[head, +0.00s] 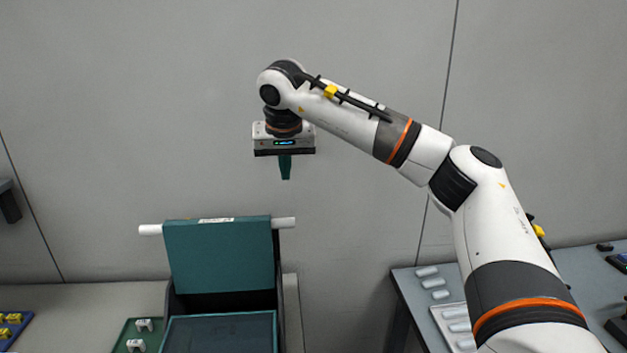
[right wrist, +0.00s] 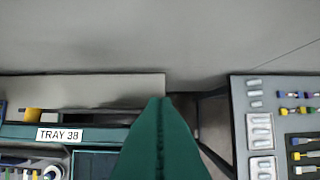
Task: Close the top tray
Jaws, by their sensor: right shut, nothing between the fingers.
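The top tray (head: 220,258) is a teal panel tilted up on a dark housing, with a white label on its upper edge. In the right wrist view a teal edge with a label reading TRAY 38 (right wrist: 60,134) shows at lower left. Another teal tray surface (head: 220,335) lies lower, in front of the raised one. My right gripper (head: 285,178) is shut and empty, its green fingers pointing down, above and slightly right of the raised tray, apart from it. The shut fingers fill the middle of the right wrist view (right wrist: 160,105). My left gripper is not in view.
A white rod (head: 284,223) sticks out on both sides of the raised tray. A green mat with white pieces (head: 143,325) is at left. A grey side table (head: 408,285) with pale cylinders stands at right. The wall is behind; space around the right gripper is clear.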

